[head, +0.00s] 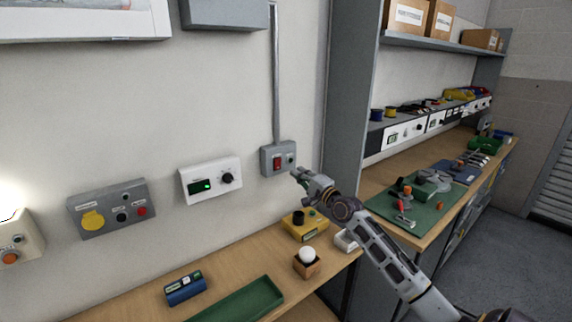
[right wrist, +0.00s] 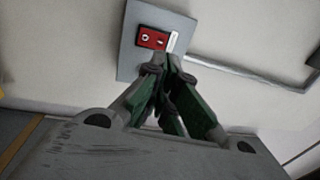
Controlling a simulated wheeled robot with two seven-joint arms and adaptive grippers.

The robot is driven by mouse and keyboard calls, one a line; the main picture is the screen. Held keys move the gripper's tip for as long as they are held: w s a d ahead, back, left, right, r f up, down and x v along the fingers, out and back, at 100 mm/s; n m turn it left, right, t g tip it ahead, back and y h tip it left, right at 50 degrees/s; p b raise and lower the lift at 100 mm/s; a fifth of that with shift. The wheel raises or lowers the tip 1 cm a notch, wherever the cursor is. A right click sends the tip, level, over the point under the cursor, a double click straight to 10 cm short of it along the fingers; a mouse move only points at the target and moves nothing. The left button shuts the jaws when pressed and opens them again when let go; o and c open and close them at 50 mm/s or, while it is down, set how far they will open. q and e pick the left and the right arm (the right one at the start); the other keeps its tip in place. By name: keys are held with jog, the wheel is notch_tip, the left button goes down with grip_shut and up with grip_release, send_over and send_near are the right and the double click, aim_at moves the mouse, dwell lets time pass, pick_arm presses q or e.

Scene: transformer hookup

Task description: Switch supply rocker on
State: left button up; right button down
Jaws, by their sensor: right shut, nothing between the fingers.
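The supply rocker (head: 277,163) is a red switch on a small grey wall box (head: 266,170), below a vertical conduit. In the right wrist view the red rocker (right wrist: 153,39) shows white marks and sits on the grey plate (right wrist: 128,62). My right gripper (head: 297,175) is shut and empty, just right of and below the box. In the right wrist view its green fingertips (right wrist: 166,64) are together close to the rocker's edge; I cannot tell whether they touch the box. Which way the rocker is tipped is unclear. My left gripper is not in view.
A white control panel (head: 211,180) and a grey box with a yellow knob (head: 110,208) are on the wall to the left. Below, the wooden bench holds a yellow box (head: 304,226), a white bulb (head: 307,254) and a green tray (head: 245,302). A grey shelf upright (head: 347,95) stands right of the rocker box.

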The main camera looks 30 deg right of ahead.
aim_at(281, 160)
jog(key=shift+w+a+r+p, duration=0.1)
jog(key=shift+w+r, duration=0.05)
jog(key=shift+w, duration=1.1)
jog(key=shift+w+a+r+p, duration=0.1)
jog(key=shift+w+r+p, duration=0.05)
jog(key=shift+w, duration=1.1)
jog(key=shift+w+a+r+p, duration=0.1)
jog(key=shift+w+r, duration=0.05)
jog(key=shift+w, duration=1.1)
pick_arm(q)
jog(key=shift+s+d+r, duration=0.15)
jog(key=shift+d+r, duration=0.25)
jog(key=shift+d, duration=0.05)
pick_arm(e)
jog(key=shift+w, duration=0.3)
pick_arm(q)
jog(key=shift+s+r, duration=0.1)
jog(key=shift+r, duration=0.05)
